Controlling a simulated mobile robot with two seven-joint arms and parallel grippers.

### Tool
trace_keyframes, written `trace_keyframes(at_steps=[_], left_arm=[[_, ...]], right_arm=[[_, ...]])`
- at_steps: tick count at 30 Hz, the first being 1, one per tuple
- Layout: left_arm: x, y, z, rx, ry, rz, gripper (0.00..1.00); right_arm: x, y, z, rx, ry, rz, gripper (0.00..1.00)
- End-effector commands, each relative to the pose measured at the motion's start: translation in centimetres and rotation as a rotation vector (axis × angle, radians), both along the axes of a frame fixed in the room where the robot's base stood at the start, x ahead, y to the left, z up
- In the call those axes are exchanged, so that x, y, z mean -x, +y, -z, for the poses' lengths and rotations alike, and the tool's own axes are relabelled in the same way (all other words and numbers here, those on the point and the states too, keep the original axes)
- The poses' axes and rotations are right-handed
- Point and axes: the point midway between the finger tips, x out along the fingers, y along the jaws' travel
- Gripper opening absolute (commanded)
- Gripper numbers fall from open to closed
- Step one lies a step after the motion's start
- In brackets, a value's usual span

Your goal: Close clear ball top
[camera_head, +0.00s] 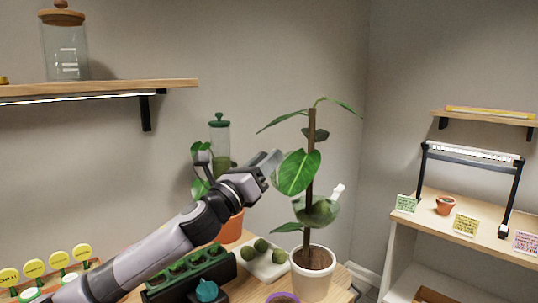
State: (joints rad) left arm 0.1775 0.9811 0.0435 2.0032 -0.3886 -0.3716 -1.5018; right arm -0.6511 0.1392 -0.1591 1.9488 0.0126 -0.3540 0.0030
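A potted plant with large green leaves and a brown stake stands in a white pot (311,272) right of centre. Around its stem, partway up, sits a greenish see-through ball or bowl shape (318,211), taken as the clear ball. A small white piece (338,191) sticks up at its right side. I cannot tell how its top half stands. My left gripper (271,164) is left of the plant, above the ball's height, its fingers near a big leaf (297,172). Its finger gap is not clear. My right gripper is not in view.
A green-lidded jar (219,140) and an orange pot (232,228) stand behind my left arm. A white tray with round green balls (262,245), a dark green planter (187,274) and a teal item (206,291) crowd the table. Shelves flank the corner.

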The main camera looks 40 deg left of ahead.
Motion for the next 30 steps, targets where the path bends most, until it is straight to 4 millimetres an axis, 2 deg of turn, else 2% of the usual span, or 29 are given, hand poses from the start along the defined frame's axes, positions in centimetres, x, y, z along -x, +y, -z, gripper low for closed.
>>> trace_keyframes(at_steps=[6,16,17,18,20,30], left_arm=[[-1.0,0.0,-0.5,-0.001,-0.002,0.001,0.36],[-1.2,0.0,-0.4,-0.001,0.001,0.001,0.36],[-1.2,0.0,-0.4,-0.001,0.001,0.001,0.33],[-1.2,0.0,-0.4,-0.001,0.001,0.001,0.2],[-1.2,0.0,-0.4,-0.001,0.001,0.001,0.0],[-1.3,-0.1,-0.5,-0.009,0.0,0.002,0.0]], right_arm=[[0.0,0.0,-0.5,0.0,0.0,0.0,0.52],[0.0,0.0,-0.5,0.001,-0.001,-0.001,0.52],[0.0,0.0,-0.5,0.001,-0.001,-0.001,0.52],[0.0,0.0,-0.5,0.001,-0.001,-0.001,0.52],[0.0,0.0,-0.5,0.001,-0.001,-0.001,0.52],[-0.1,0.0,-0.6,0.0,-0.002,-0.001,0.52]])
